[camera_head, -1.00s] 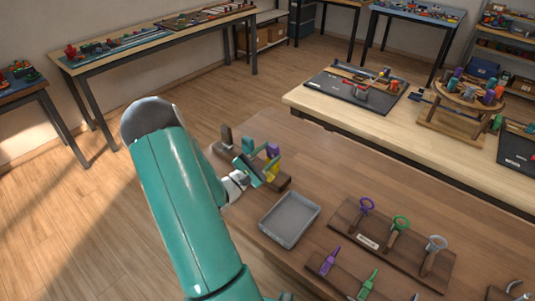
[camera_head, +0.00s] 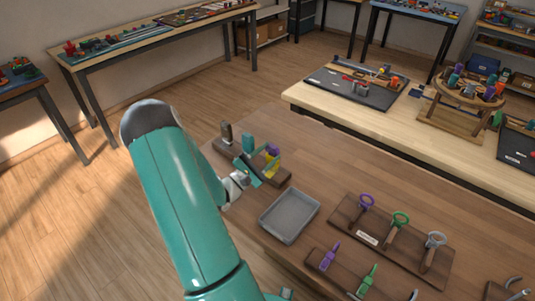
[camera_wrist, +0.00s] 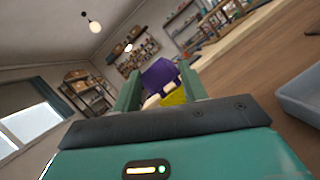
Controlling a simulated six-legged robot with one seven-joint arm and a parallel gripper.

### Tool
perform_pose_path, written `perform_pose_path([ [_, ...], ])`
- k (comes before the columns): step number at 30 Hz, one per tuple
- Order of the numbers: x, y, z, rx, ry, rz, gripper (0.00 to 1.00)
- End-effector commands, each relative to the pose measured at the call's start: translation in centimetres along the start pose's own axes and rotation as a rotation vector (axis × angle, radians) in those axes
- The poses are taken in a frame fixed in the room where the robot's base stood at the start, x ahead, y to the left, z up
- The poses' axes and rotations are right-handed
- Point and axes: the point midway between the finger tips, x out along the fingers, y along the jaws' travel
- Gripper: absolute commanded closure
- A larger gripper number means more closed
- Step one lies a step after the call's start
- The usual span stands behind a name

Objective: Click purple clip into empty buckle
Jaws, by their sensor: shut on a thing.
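My gripper (camera_wrist: 161,88) has two teal fingers that stand either side of a purple clip (camera_wrist: 160,74) in the wrist view. The gripper is shut on it. A yellow piece (camera_wrist: 174,97) shows just below the purple clip, between the fingers; I cannot tell whether they touch. In the head view my gripper (camera_head: 260,162) is over a dark wooden block (camera_head: 281,179) at the table's left end, with the purple clip (camera_head: 271,149) and yellow piece (camera_head: 274,164) partly behind it. The empty buckle cannot be made out.
A grey tray (camera_head: 289,216) lies just right of the block. A wooden rack (camera_head: 380,243) holds tools with purple, green and grey ring handles. A front rack (camera_head: 345,272) holds purple and green tools. A dark upright post (camera_head: 226,131) stands at the block's left end.

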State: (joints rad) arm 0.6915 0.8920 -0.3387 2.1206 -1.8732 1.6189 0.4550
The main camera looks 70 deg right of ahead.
Motion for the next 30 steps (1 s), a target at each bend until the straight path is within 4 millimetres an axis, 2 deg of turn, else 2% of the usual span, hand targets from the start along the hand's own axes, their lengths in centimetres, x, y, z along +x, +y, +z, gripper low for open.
perform_pose_path([
  [14, -0.28, -0.33, -0.61, -0.001, 0.005, -0.001, 0.83],
  [15, -0.30, -0.35, -0.63, -0.001, 0.006, -0.001, 0.50],
  [18, -0.33, -0.41, -0.68, -0.002, 0.008, -0.002, 0.32],
  [26, -0.38, -0.70, -0.73, -0.007, 0.009, -0.006, 0.32],
  [27, -0.39, -0.73, -0.73, -0.008, 0.009, -0.006, 0.44],
  [30, -0.40, -0.80, -0.74, -0.009, 0.010, -0.007, 0.42],
])
